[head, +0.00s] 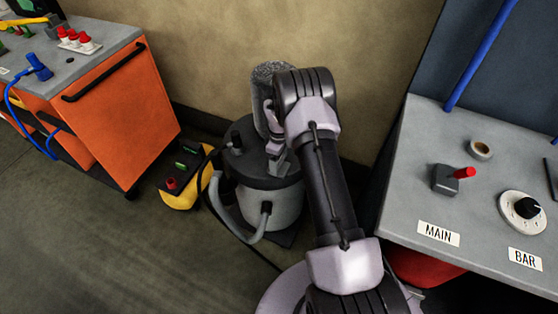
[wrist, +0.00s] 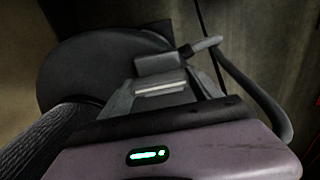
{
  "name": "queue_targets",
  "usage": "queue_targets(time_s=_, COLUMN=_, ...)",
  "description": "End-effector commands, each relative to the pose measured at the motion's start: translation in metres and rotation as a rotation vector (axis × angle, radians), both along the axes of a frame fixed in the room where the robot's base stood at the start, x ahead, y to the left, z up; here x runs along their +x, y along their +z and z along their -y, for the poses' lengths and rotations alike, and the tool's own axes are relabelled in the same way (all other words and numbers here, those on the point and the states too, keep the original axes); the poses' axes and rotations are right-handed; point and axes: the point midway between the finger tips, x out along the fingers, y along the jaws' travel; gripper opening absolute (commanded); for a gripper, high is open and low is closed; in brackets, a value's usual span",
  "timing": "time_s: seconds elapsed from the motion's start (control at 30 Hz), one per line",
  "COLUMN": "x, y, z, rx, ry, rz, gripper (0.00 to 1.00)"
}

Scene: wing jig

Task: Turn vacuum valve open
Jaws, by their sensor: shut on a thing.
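A grey vacuum canister (head: 272,205) with a dark lid (head: 236,157) stands on the floor against the wall. Its dark round lid also fills the upper left of the wrist view (wrist: 80,72). My gripper (head: 275,160) reaches down over the lid. In the wrist view my gripper (wrist: 165,88) is shut on a small grey part (wrist: 158,64) at the top of the canister. I cannot tell for sure that this part is the valve handle; the fingers hide much of it. A grey textured cylinder (head: 268,90) rises beside my gripper.
A grey bench (head: 420,170) with a red-handled lever (head: 464,173) marked MAIN and a dial (head: 522,210) marked BAR stands right. An orange cabinet (head: 130,110) stands left. A yellow box (head: 179,188) and a grey hose (head: 228,215) lie close to the canister. Front-left floor is clear.

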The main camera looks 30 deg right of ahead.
Motion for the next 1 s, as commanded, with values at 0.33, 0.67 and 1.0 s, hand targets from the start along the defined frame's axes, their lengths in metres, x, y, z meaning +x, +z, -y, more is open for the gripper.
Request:
queue_targets(time_s=0.33, x=0.001, y=0.0, z=0.0, rx=-0.001, ry=0.001, rz=0.002, gripper=0.95)
queue_targets(time_s=0.67, x=0.001, y=0.017, z=0.0, rx=-0.001, ry=0.001, rz=0.002, gripper=0.95)
queue_targets(time_s=1.0, x=0.001, y=0.124, z=0.0, rx=-0.001, ry=0.001, rz=0.003, gripper=0.95)
